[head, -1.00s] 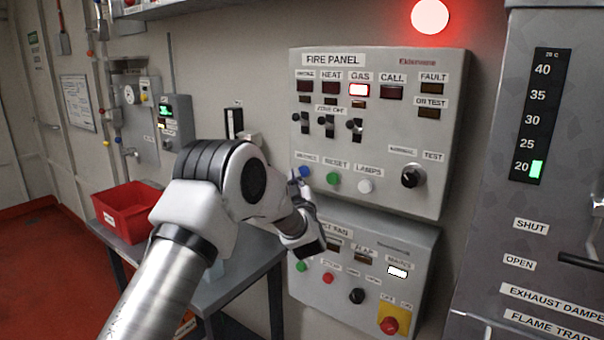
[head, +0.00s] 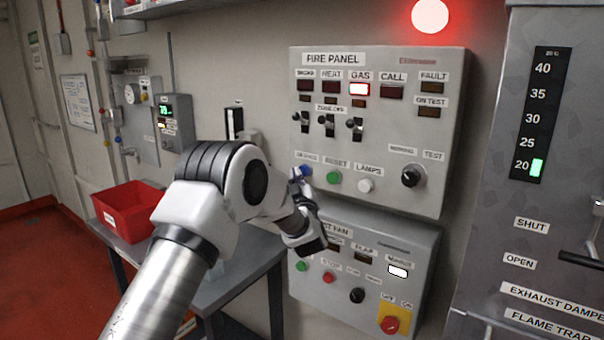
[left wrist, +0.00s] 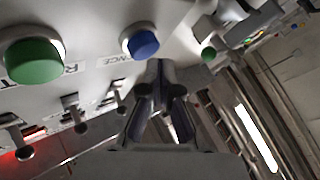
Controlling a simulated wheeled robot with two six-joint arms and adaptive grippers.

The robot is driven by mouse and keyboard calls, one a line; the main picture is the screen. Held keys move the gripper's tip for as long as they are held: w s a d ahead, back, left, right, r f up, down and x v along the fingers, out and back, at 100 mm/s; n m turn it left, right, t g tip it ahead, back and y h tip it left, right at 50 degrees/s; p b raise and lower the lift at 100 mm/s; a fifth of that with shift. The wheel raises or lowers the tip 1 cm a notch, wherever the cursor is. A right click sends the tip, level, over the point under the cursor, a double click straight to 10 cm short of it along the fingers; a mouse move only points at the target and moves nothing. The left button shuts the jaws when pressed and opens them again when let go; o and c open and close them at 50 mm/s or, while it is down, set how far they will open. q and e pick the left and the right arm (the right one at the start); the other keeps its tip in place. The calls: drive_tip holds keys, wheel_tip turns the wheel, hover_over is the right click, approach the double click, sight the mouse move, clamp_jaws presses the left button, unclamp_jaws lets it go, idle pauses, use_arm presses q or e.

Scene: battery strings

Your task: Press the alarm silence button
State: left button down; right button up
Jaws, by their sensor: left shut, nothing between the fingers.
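The fire panel (head: 388,125) is a grey box on the wall with a lit GAS lamp. Its blue button (head: 306,171) is at the left end of the lower button row. The blue button also shows in the left wrist view (left wrist: 144,44), with a label ending in "NCE" beside it. My left gripper (head: 296,178) is shut and empty, with its tips close beside the blue button. In the left wrist view its fingertips (left wrist: 160,68) are just below the blue button; I cannot tell whether they touch it. My right gripper is out of view.
A green RESET button (head: 334,178) and a white LAMPS button (head: 365,186) are to the right of the blue one. A fan panel (head: 345,295) is below. A red light (head: 430,15) glows above. A red bin (head: 126,210) stands on a table at left.

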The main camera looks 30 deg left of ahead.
use_arm(q)
drive_tip(key=shift+w, duration=0.2)
drive_tip(key=shift+w, duration=0.65)
idle(0.8)
idle(0.3)
drive_tip(key=shift+s+b, duration=0.45)
drive_tip(key=shift+s, duration=0.6)
drive_tip(key=shift+s, duration=0.1)
drive_tip(key=s, duration=0.2)
drive_tip(key=s+b, duration=0.1)
drive_tip(key=s, duration=0.1)
drive_tip(key=shift+s+a, duration=0.2)
drive_tip(key=shift+s, duration=0.2)
drive_tip(key=shift+f, duration=0.1)
